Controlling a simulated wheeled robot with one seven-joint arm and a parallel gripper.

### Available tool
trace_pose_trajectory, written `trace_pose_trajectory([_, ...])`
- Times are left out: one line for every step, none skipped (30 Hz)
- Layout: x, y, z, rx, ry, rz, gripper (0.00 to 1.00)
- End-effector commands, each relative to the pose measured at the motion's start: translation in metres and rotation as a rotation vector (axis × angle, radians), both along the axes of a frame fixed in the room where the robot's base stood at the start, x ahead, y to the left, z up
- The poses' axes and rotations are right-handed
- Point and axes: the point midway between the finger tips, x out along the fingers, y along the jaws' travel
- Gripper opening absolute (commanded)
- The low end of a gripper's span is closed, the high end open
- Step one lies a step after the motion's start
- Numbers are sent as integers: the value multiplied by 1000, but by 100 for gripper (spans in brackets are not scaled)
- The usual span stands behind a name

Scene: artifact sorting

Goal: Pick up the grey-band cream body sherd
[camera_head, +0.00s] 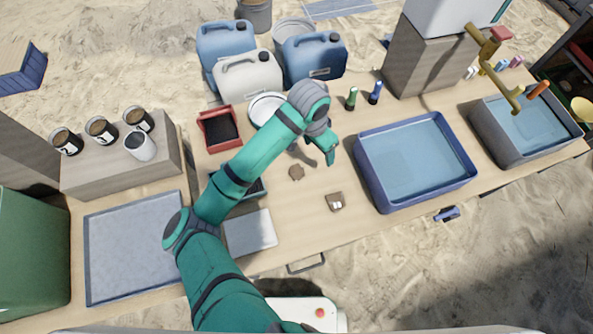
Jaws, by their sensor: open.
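My gripper (323,155) is at the end of my teal arm, over the table between the white bowl and the blue basin. Its jaws are open and I see nothing held in them. A small brown sherd-like piece (296,173) lies flat on the table, just left of and below the gripper in the picture. Another small brown piece with pale marks (335,202) lies further toward the table's front. Neither piece clearly shows a cream body with a grey band at this size. My arm hides part of the table.
A blue basin of water (366,185) stands right of the gripper. A grey tray (94,278) is at left. The table between the brown pieces and the basin is clear.

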Motion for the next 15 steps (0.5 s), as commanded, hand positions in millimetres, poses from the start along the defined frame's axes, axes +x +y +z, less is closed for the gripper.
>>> trace_pose_trajectory([-2, 19, -1, 50, 22, 0, 67])
trace_pose_trajectory([-4, 28, -2, 73, 34, 0, 67])
trace_pose_trajectory([-7, 38, -3, 99, 50, 0, 67])
trace_pose_trajectory([-8, 44, -3, 116, 59, -1, 67])
trace_pose_trajectory([-10, 49, -4, 129, 67, -1, 67])
trace_pose_trajectory([-11, 54, -5, 142, 75, -1, 67])
trace_pose_trajectory([-12, 57, -6, 150, 80, -1, 67])
trace_pose_trajectory([-13, 58, -8, 154, 84, 0, 67])
trace_pose_trajectory([-13, 60, -12, 157, 86, 0, 67])
trace_pose_trajectory([-14, 60, -16, 158, 87, 0, 67])
trace_pose_trajectory([-13, 61, -20, 159, 88, 1, 67])
trace_pose_trajectory([-14, 61, -27, 159, 88, 1, 67])
trace_pose_trajectory([-14, 61, -32, 158, 87, 1, 67])
trace_pose_trajectory([-14, 60, -36, 157, 86, 0, 67])
trace_pose_trajectory([-14, 60, -42, 157, 88, -1, 67])
